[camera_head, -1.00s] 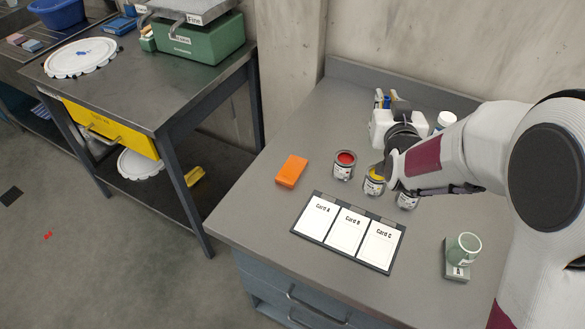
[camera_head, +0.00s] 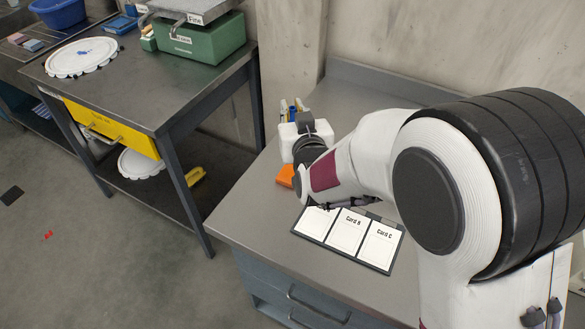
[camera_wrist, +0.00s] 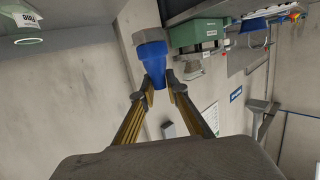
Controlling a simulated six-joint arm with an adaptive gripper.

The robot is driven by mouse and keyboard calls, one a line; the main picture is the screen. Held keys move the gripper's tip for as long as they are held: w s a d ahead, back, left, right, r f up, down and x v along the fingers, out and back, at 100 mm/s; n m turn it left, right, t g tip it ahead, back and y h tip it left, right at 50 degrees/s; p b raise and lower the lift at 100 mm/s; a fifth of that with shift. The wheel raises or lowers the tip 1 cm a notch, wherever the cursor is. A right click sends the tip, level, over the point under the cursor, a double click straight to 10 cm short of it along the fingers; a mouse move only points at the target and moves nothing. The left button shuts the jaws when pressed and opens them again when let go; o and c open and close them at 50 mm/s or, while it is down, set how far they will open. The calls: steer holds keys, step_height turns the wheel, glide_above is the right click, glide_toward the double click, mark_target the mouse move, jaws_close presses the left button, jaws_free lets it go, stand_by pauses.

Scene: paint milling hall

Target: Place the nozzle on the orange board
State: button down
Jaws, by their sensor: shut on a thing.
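The nozzle (camera_wrist: 155,68), blue with a grey collar, is between the two fingers of my gripper (camera_wrist: 158,88) in the wrist view, and the gripper is shut on it. In the head view, my gripper (camera_head: 291,104) shows small above my white wrist part, with its fingers pointing up and away, and a bit of blue shows there. The orange board (camera_head: 285,175) lies on the grey bench to the left of the card tray. My wrist covers its right part. The gripper is above and beyond the board, apart from it.
A dark tray (camera_head: 389,269) with white cards lies on the bench (camera_head: 236,218) in front of my arm. My arm hides the bench's right part, including the paint cans. To the left stands a metal table (camera_head: 126,95) with a green machine (camera_head: 205,45).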

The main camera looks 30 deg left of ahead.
steer(key=shift+f, duration=1.45)
step_height(320, 180, down, 6)
steer(key=shift+f, duration=0.15)
steer(key=shift+f, duration=0.1)
steer(key=shift+f, duration=1.75)
steer(key=shift+f, duration=0.1)
steer(key=c, duration=2)
jaws_free()
steer(key=shift+v, duration=6.05)
